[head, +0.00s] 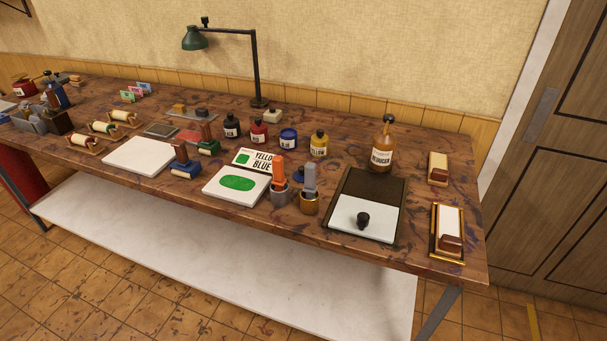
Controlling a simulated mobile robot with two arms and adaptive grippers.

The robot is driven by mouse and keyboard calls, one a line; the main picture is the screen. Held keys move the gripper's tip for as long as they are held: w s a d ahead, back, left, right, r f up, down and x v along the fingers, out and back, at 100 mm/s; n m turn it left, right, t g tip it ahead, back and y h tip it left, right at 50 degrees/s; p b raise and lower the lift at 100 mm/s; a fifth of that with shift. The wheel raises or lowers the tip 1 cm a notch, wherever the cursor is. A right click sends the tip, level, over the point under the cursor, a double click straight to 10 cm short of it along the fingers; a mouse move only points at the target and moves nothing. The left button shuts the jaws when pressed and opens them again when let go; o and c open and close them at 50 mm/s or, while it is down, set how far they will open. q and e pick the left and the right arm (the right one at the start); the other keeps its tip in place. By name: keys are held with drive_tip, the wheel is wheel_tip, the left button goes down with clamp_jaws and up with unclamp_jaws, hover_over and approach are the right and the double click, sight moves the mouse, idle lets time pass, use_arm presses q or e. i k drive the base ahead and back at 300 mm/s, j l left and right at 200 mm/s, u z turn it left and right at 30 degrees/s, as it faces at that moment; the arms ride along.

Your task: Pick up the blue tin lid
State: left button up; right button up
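Neither of my grippers shows in the head view.
Red (259,134), dark (231,127) and yellow (319,145) bottles flank the tin. A lamp (257,70) stands behind.

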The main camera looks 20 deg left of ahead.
sight(298, 176)
drive_tip(key=i+u, duration=0.7)
